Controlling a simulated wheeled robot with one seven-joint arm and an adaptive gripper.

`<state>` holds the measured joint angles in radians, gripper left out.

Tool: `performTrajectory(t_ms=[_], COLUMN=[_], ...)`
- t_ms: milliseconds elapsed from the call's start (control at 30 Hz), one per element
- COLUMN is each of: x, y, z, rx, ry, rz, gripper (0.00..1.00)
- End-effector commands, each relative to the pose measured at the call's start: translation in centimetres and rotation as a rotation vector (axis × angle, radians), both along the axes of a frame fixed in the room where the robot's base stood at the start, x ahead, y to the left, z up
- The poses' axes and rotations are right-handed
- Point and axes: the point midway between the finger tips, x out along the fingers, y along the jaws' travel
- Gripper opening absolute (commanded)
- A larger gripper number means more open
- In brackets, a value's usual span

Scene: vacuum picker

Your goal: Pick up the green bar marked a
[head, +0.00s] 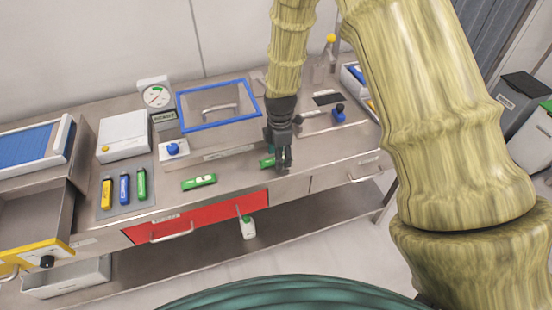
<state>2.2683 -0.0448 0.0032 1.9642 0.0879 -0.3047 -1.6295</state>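A green bar (199,181) with a pale label lies on the steel counter, left of my gripper. Another green bar (266,162) lies at the left side of my gripper (284,164), partly hidden behind its fingers. A third green bar (142,184) stands in a row with a yellow bar (107,193) and a blue bar (124,189) on a grey mat at the left. The letters on the bars are too small to read. My gripper points down close to the counter. Whether its fingers are apart or touch the bar beside them cannot be told.
A blue-rimmed clear bin (180,112) stands behind, with a dial gauge (155,95) and a white box (122,137) to its left. A blue knob (173,149) is in front of the bin. A red drawer (195,216) is below the counter's front edge; an open drawer (62,245) juts out left.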

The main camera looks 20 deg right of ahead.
Motion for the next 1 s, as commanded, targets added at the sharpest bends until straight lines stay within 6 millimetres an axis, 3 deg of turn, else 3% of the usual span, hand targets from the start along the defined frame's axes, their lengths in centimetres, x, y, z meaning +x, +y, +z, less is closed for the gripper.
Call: performTrajectory(t_ms=[333, 500, 600, 1000], x=[0.02, 0.01, 0.01, 0.06], y=[-0.01, -0.01, -0.02, -0.01], z=[-0.35, -0.34, -0.33, 0.00], rx=[0.000, 0.000, 0.000, 0.000], ry=[0.000, 0.000, 0.000, -0.001], rz=[0.000, 0.000, 0.000, 0.000], gripper=[0.52, 0.21, 0.07, 0.07])
